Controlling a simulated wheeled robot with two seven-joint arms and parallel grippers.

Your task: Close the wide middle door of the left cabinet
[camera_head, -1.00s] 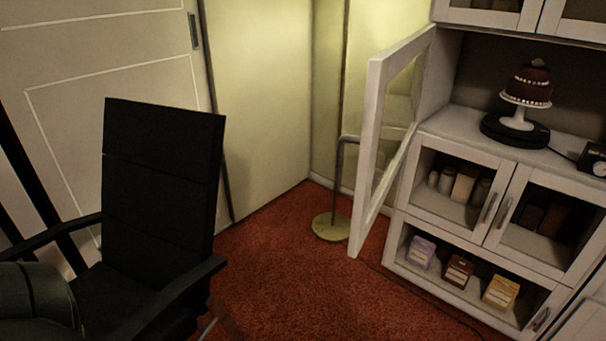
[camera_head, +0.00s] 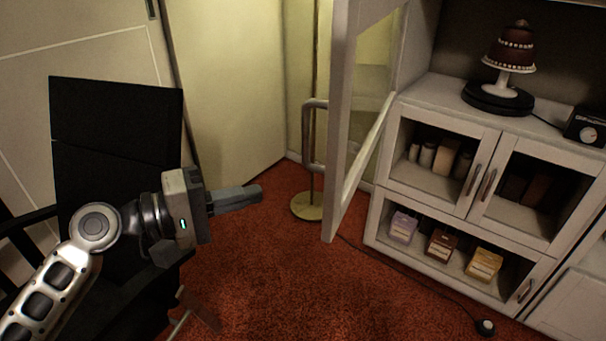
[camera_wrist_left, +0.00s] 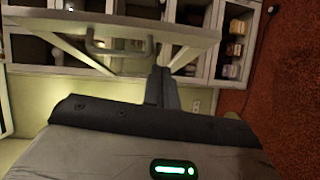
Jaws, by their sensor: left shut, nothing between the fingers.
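The wide middle door (camera_head: 344,120) of the white cabinet (camera_head: 446,98) stands wide open, swung out to the left. It has a white frame around a glass pane, and its top runs out of the head view. My left gripper (camera_head: 258,192) is shut and empty, left of the door's free edge and apart from it in the head view. In the left wrist view the gripper fingers (camera_wrist_left: 161,82) point toward the white door (camera_wrist_left: 150,30), which shows a grey bar handle (camera_wrist_left: 100,48). I cannot tell from that view whether they touch it. My right gripper is out of view.
A black armchair (camera_head: 110,135) stands at the left. A floor stand with a round brass base (camera_head: 308,206) is behind the door. Red carpet lies in front of the cabinet.

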